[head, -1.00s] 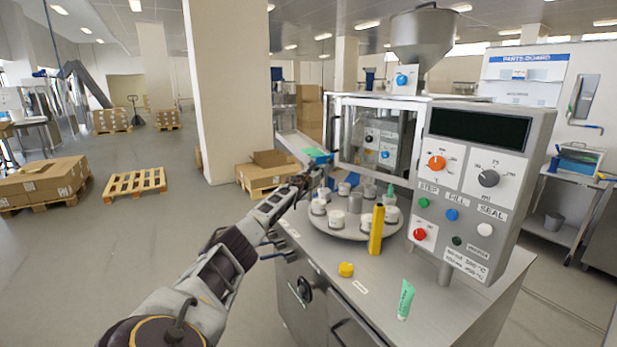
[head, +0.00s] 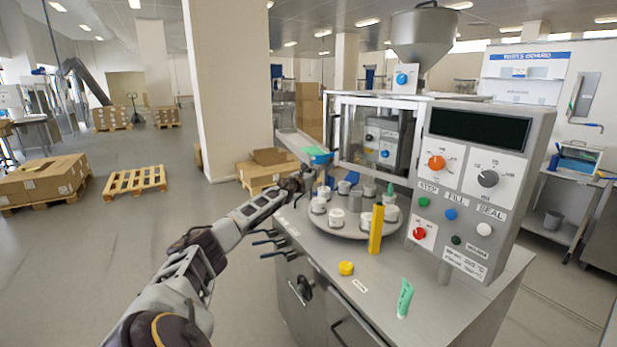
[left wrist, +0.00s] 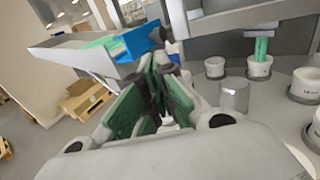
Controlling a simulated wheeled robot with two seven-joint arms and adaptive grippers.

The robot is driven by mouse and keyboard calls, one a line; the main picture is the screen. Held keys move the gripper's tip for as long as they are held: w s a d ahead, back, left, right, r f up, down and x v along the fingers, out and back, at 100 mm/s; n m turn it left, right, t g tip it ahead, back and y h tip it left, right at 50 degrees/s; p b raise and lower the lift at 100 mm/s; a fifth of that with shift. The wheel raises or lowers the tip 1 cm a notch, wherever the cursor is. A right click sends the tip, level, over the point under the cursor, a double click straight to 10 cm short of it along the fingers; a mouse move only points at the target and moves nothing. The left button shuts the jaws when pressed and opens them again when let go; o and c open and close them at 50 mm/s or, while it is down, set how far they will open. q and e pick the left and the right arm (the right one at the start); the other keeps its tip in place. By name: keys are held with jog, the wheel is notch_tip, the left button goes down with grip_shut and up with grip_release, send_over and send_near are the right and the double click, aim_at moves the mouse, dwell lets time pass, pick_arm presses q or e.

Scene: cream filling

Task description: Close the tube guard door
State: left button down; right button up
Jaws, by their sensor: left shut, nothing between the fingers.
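The tube guard door (head: 334,128) is a clear panel in a pale frame on the front of the filling machine, above the turntable. I cannot tell how far it stands from its closed position. A pale frame edge (left wrist: 245,16), likely the door's lower rail, crosses the top of the left wrist view. My left gripper (head: 306,178) is shut and empty, just left of and below the door's lower left corner. In the left wrist view its fingers (left wrist: 167,68) come together near the frame, and contact cannot be told. My right gripper is not in view.
The turntable (head: 350,232) carries several white cups close to the gripper. A yellow post (head: 376,229) stands at its front edge. A chute with a blue end (head: 320,157) is behind the gripper. The control panel (head: 470,185) is at right. A yellow cap (head: 346,268) and green tube (head: 405,298) are in front.

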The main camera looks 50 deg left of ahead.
pick_arm(q)
jog(key=s+b, duration=0.1)
jog(key=s, duration=0.2)
jog(key=shift+s+d, duration=0.15)
jog(key=shift+s, duration=0.2)
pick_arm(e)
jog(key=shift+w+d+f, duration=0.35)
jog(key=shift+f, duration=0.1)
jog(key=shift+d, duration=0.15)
